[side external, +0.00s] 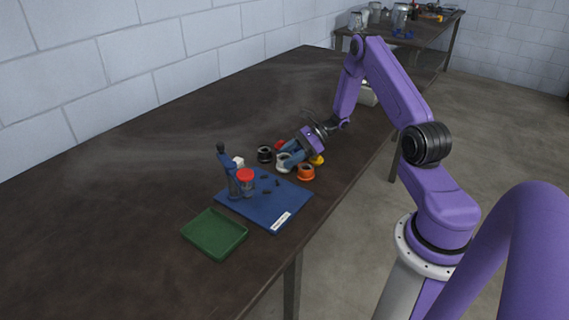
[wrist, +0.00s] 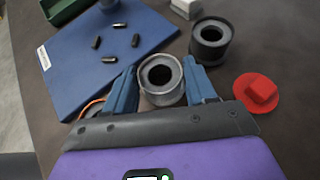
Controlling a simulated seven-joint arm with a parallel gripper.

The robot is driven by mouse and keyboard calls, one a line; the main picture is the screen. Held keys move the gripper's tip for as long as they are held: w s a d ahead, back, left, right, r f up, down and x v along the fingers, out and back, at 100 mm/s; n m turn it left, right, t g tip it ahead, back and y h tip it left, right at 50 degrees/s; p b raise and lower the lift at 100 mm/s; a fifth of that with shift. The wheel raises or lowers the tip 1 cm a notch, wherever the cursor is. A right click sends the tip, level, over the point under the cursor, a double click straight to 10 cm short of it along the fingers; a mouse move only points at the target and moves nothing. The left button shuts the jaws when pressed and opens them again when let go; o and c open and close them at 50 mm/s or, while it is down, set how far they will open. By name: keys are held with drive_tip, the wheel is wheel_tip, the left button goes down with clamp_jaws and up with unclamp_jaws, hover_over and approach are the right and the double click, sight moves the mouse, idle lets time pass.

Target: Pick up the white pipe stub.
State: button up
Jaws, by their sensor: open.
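The white pipe stub (wrist: 161,92) is a short pale ring with a dark bore, standing on the table. In the wrist view it lies between the two blue fingers of my gripper (wrist: 163,84), which are open on either side of it. I cannot tell whether either finger touches it. In the side view the stub (side external: 284,161) shows at the fingertips of my gripper (side external: 289,158), partly hidden by them.
A black ring (wrist: 210,38) and a red cap (wrist: 260,92) stand close by. An orange ring (side external: 306,172) is near my gripper. A blue mat (wrist: 95,55) with several dark pins and a green tray (side external: 214,234) lie beyond. The table's left side is clear.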

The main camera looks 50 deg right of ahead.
drive_tip(key=c, duration=0.7)
drive_tip(key=shift+r, duration=0.1)
